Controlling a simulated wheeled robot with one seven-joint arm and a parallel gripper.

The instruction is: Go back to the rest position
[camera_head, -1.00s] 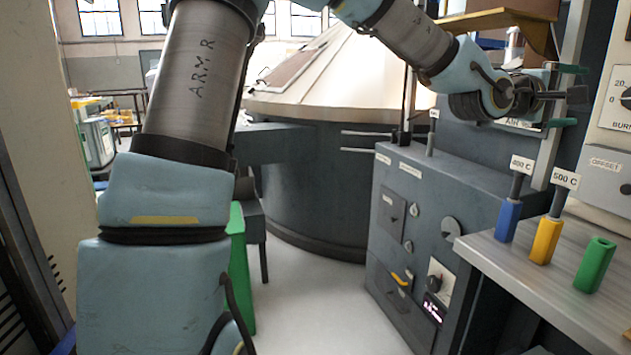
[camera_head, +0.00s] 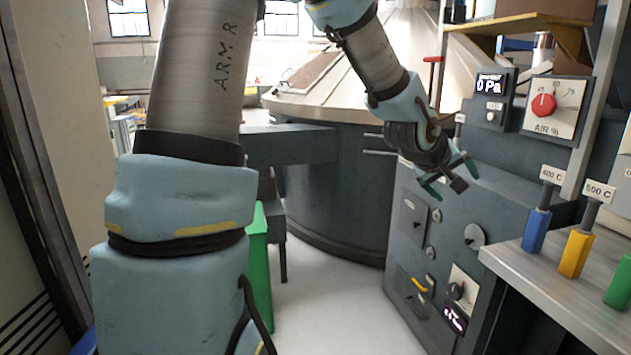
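My gripper (camera_head: 448,180) hangs at the upper right of centre, in front of the dark grey control cabinet (camera_head: 405,275). Its two green-tipped fingers stand apart with nothing seen between them. It points down and to the right, and no object is in its grasp. My arm reaches in from the left, with its upper links rising out of the top of the picture.
A metal shelf (camera_head: 515,262) on the right holds blue (camera_head: 536,230), yellow (camera_head: 575,254) and green (camera_head: 619,282) blocks. Behind stand a red AIR % knob (camera_head: 543,105) and a 0 Pa display (camera_head: 490,86). A large round vessel (camera_head: 335,200) fills the back. Pale floor shows in the middle.

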